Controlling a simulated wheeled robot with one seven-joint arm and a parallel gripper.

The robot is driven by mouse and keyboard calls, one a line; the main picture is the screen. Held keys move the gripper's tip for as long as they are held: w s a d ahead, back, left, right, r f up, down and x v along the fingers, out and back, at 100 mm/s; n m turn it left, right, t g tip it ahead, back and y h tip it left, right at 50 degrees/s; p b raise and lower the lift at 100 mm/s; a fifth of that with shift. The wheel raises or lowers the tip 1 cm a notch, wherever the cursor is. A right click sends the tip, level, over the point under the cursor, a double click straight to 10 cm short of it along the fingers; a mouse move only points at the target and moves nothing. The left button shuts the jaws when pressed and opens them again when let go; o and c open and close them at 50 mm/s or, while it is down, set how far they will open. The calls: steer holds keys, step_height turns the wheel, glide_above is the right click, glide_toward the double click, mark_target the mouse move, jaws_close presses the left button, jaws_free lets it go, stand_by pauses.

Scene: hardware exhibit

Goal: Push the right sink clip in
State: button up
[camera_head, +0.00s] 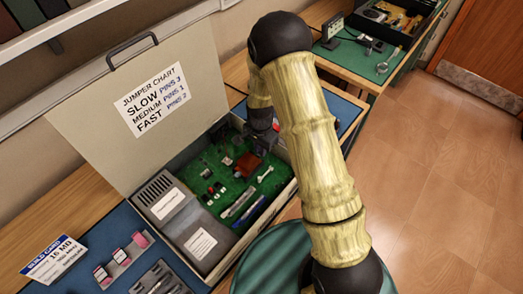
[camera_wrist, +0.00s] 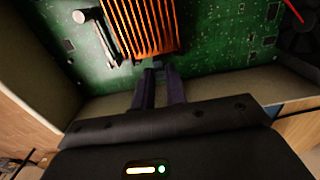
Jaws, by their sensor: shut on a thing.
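The copper-coloured finned heat sink (camera_wrist: 145,25) sits on the green circuit board (camera_wrist: 222,50) in the wrist view. It also shows as a reddish-brown block in the head view (camera_head: 244,165). My gripper (camera_wrist: 158,71) is at the sink's near edge, its two dark fingers close together with a narrow gap. A small dark piece (camera_wrist: 157,62) shows at the fingertips against the sink's edge. It appears to be the right sink clip, gripped at its end. The fingers hide most of it, so I cannot tell how far in it sits.
The open case (camera_head: 283,190) has walls close around the board, and its raised lid (camera_head: 110,95) carries a jumper chart. A pale lever-like part (camera_head: 264,174) lies near the sink.

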steer(key=shift+s+a+r, duration=0.2)
steer(key=shift+a, duration=0.05)
stand_by(0.4)
steer(key=o, duration=0.4)
steer(key=shift+d, duration=0.1)
stand_by(0.4)
steer(key=shift+w+d+r+p, duration=0.1)
steer(key=shift+r+p, duration=1.3)
steer(key=shift+r, duration=0.35)
steer(key=shift+w+r+p, duration=0.1)
steer(key=shift+r+p, duration=1.3)
steer(key=shift+r, duration=0.35)
